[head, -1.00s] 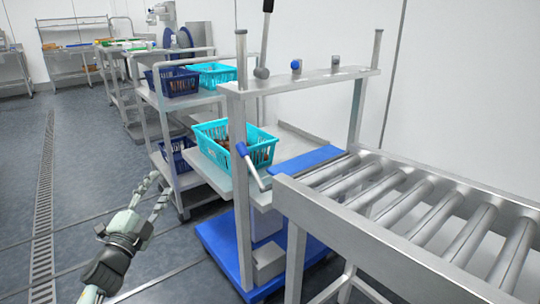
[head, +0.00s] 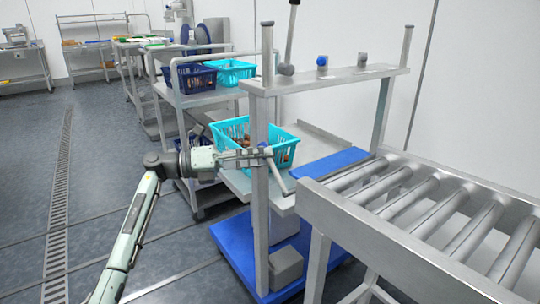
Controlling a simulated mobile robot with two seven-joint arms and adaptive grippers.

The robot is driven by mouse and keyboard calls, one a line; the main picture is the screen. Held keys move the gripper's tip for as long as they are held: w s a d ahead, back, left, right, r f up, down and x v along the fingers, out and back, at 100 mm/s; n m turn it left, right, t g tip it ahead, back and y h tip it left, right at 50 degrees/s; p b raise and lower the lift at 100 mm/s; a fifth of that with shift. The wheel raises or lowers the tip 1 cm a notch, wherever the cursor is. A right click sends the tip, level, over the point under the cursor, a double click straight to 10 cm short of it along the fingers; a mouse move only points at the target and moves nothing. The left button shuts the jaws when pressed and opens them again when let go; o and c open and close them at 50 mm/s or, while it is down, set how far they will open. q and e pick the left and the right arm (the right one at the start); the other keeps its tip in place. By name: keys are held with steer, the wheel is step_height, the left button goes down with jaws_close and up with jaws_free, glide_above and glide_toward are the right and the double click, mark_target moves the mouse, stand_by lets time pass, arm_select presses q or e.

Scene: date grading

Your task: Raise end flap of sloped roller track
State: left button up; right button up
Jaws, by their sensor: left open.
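The sloped roller track (head: 318,205) comes in from the right, with grey rollers in a steel frame. A flat blue panel (head: 333,163) lies at its upper left end; I cannot tell whether this is the flap. A lever with a pale handle (head: 278,178) hangs from the left post of a steel frame and slants down to the right. My left gripper (head: 262,153) is open, with its fingers at the post and the lever's upper end. It partly hides the lever's pivot; contact cannot be told. My right gripper is out of view.
A turquoise basket (head: 285,133) of brown items sits on a sloped shelf behind the post. The steel frame's upper shelf (head: 330,77) carries a tall grey lever (head: 289,40) and knobs. A cart with baskets stands behind. The floor (head: 90,190) at left is clear.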

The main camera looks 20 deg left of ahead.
arm_select(q)
steer(key=shift+x, duration=1.25)
jaws_close()
